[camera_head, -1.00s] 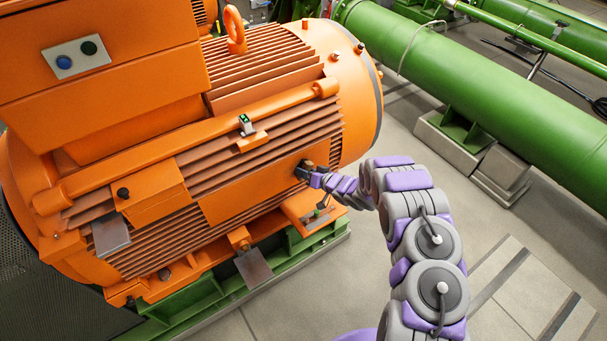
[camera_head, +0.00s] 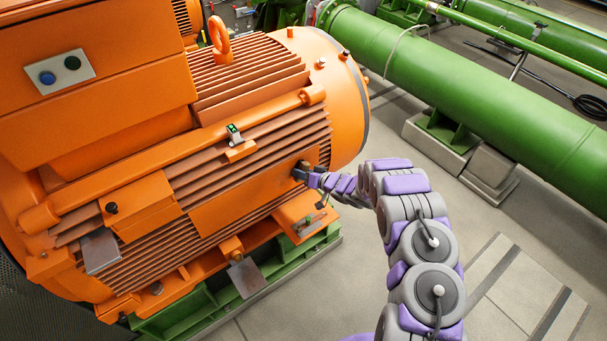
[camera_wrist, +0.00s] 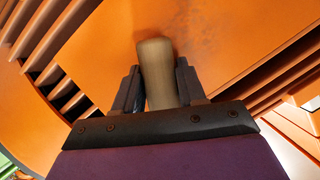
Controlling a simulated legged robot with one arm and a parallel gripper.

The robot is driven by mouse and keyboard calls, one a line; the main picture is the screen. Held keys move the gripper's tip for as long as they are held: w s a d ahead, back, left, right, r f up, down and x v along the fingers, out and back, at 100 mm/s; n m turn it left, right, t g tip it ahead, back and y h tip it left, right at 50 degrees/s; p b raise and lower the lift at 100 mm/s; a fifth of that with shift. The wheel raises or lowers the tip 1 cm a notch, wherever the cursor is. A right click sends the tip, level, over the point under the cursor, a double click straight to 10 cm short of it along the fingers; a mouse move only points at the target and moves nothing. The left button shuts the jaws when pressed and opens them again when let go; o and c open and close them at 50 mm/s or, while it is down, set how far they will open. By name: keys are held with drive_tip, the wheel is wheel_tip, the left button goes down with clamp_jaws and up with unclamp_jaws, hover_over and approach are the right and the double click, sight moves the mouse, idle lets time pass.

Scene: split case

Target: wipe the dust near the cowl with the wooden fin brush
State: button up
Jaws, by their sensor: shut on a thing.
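My gripper (camera_head: 299,174) is at the side of the big orange motor, by the right end of its cooling fins. In the wrist view my gripper (camera_wrist: 160,88) is shut on a pale wooden piece, the wooden fin brush (camera_wrist: 156,72). Its far end lies against or close to the orange surface; I cannot tell whether it touches. No bristles show. The cowl (camera_head: 343,95) seems to be the smooth rounded orange cover at the motor's right end. Faint darker smudges (camera_wrist: 125,22) on the orange surface near the brush may be dust.
Cooling fins (camera_head: 250,70) and a flat orange side panel (camera_head: 225,205) lie left of my gripper. A small grey-green device (camera_head: 234,131) sits above on the motor. A green base frame (camera_head: 185,312) runs below.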

sight(289, 174)
drive_tip(key=shift+s+a+r, duration=0.1)
drive_tip(key=shift+s+a, duration=0.3)
drive_tip(key=shift+a, duration=0.3)
drive_tip(key=shift+s+a, duration=0.35)
drive_tip(key=shift+a, duration=0.3)
drive_tip(key=shift+s+a+p, duration=0.3)
drive_tip(key=shift+s+a, duration=0.45)
drive_tip(key=shift+a, duration=0.3)
drive_tip(key=shift+s+a+p, duration=0.35)
drive_tip(key=shift+s+a, duration=0.45)
drive_tip(key=shift+a, duration=0.3)
drive_tip(key=shift+s+a+p, duration=0.3)
drive_tip(key=shift+s+a, duration=0.45)
drive_tip(key=shift+a, duration=0.3)
drive_tip(key=shift+d, duration=0.15)
drive_tip(key=shift+s+d, duration=0.35)
drive_tip(key=shift+s, duration=0.2)
drive_tip(key=shift+s+d, duration=0.65)
drive_tip(key=shift+s, duration=0.3)
drive_tip(key=shift+s+d, duration=0.65)
drive_tip(key=shift+s, duration=0.3)
drive_tip(key=shift+s, duration=0.1)
drive_tip(key=shift+s+d, duration=0.8)
drive_tip(key=shift+s, duration=0.35)
